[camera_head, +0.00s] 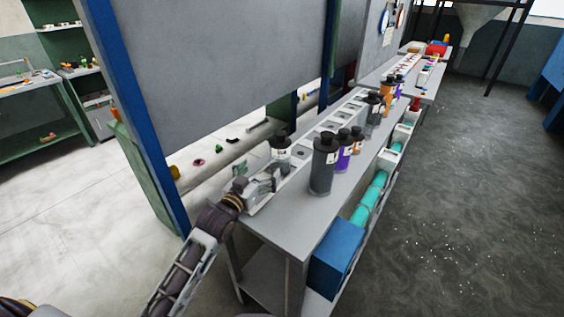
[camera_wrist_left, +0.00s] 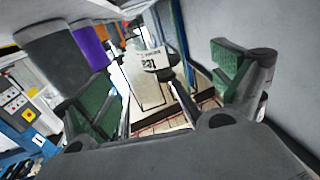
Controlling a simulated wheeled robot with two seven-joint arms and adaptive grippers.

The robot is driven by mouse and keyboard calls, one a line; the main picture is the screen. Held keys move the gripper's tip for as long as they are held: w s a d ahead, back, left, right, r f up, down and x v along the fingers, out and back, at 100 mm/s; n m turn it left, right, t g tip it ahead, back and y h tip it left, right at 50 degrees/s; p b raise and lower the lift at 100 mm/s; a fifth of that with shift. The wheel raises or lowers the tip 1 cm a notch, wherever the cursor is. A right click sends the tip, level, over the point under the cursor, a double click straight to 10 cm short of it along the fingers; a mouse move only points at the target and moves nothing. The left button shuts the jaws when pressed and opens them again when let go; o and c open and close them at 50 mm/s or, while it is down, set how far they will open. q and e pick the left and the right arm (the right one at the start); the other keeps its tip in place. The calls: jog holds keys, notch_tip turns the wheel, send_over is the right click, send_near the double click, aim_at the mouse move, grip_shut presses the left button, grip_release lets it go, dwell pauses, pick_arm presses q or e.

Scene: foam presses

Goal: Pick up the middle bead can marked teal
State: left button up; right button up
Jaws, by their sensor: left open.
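A can with a dark lid and white label (camera_head: 281,147) stands at the near end of the white rack. In the left wrist view a white label (camera_wrist_left: 150,84) with partly legible lettering, seemingly "tea", shows between the fingers, upside down and a little beyond them. I take it to be the teal-marked can. My left gripper (camera_head: 264,183) is low beside the rack's near end, just in front of that can. In the left wrist view my left gripper (camera_wrist_left: 164,78) is open, its green pads wide apart, with nothing clasped.
A grey upright panel (camera_head: 230,60) rises behind the rack. A blue box (camera_head: 337,252) is on the bench's right side.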

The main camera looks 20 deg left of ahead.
aim_at(275, 154)
pick_arm(q)
jog(key=w, duration=0.4)
jog(key=shift+w+d, duration=0.2)
jog(key=shift+d, duration=0.1)
jog(key=shift+w+d+r, duration=0.1)
jog(key=shift+w+d, duration=0.05)
jog(key=shift+w, duration=0.5)
jog(key=shift+w+d, duration=0.1)
jog(key=shift+w, duration=0.55)
jog(key=shift+w+d, duration=0.1)
jog(key=shift+w, duration=0.6)
jog(key=shift+w+d+r+p, duration=0.15)
jog(key=shift+w+d, duration=0.1)
jog(key=shift+w, duration=0.5)
jog(key=shift+w+d+p, duration=0.15)
jog(key=shift+w+d, duration=0.1)
jog(key=shift+w, duration=0.5)
jog(key=shift+w+d, duration=0.15)
jog(key=shift+w, duration=0.9)
jog(key=c, duration=1.9)
pick_arm(e)
jog(key=shift+s+a+r, duration=0.25)
jog(key=shift+a+r, duration=0.05)
